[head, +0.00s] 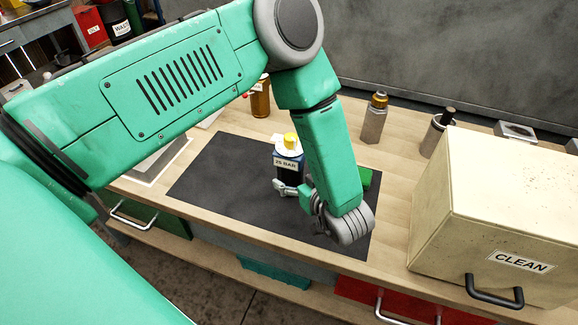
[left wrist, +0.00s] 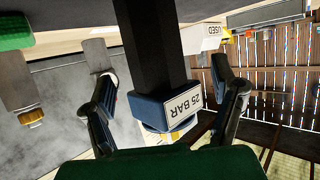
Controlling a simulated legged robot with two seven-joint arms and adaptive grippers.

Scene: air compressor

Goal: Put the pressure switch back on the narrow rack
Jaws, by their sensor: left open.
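What looks like the pressure switch (head: 287,161), a dark blue body with a yellow top and a "25 BAR" label, stands upright on a black mat (head: 232,181). My left gripper (head: 294,190) is low over the mat at the switch, its fingers open. In the left wrist view the switch (left wrist: 158,60) lies between the two spread fingers, with a visible gap on each side. The gripper and forearm hide part of its right side in the head view. I cannot make out the narrow rack. My right gripper is not in view.
A cream "CLEAN" box (head: 492,215) fills the bench's right end. An amber bottle (head: 260,100), a gold-capped container (head: 374,120) and another metal container (head: 436,135) stand behind the mat. A green block (head: 366,178) is right of my forearm. The mat's left part is clear.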

